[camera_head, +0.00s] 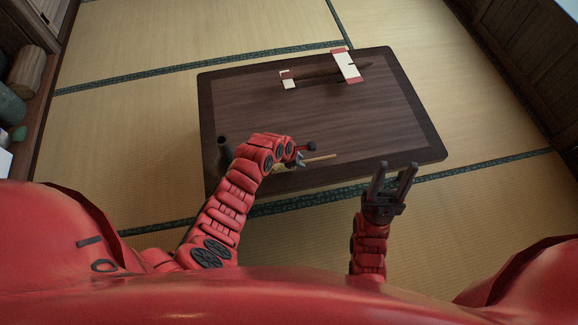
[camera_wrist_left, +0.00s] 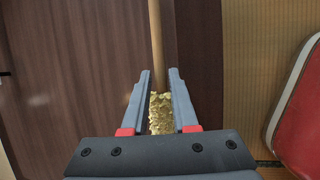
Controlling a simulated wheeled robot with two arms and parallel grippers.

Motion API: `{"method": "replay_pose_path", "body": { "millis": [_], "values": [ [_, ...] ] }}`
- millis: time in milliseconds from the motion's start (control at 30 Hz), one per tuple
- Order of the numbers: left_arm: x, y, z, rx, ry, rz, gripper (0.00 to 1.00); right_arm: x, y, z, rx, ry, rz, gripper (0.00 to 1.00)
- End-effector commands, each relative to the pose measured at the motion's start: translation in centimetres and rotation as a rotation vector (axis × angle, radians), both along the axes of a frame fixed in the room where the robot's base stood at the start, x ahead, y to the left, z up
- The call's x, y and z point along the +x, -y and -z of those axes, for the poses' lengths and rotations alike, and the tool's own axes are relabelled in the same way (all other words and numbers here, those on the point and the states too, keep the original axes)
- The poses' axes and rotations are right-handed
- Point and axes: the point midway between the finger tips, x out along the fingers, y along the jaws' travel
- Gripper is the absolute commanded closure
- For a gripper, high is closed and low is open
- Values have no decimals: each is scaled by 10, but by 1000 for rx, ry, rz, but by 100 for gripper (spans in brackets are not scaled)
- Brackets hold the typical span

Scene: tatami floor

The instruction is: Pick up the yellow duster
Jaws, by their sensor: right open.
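The yellow duster has a thin wooden handle (camera_head: 320,158) that sticks out to the right past my left gripper (camera_head: 297,158), at the near edge of the dark table (camera_head: 225,110). In the left wrist view, the duster's fuzzy yellow head (camera_wrist_left: 161,112) lies between the two fingers of my left gripper (camera_wrist_left: 160,75), and the handle runs on past the fingertips. I cannot tell whether the fingers press on it. In the head view, the arm and hand hide most of the head. My right gripper (camera_head: 393,175) is open and empty, in front of the table's near right edge.
A dark bottle-like vase (camera_head: 223,152) stands at the table's near left, close to my left forearm. The table's middle is clear. Shelves with rolls (camera_head: 26,70) stand far left.

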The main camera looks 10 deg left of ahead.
Motion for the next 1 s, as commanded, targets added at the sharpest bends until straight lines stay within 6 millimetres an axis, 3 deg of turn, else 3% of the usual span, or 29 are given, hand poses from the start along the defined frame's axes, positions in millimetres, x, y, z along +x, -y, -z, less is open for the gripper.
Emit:
{"method": "replay_pose_path", "body": {
  "millis": [100, 400, 600, 1000],
  "values": [
    [3, 3, 13, 0, -1, -2, 73, 0, 0, 7, 0, 0, 0, 50],
    [4, 5, 15, 0, 0, -1, 73, 0, 0, 7, 0, 0, 0, 50],
    [4, 5, 15, 0, 0, -1, 100, 0, 0, 7, 0, 0, 0, 50],
    [4, 5, 15, 0, 0, -1, 100, 0, 0, 7, 0, 0, 0, 50]
  ]
}}
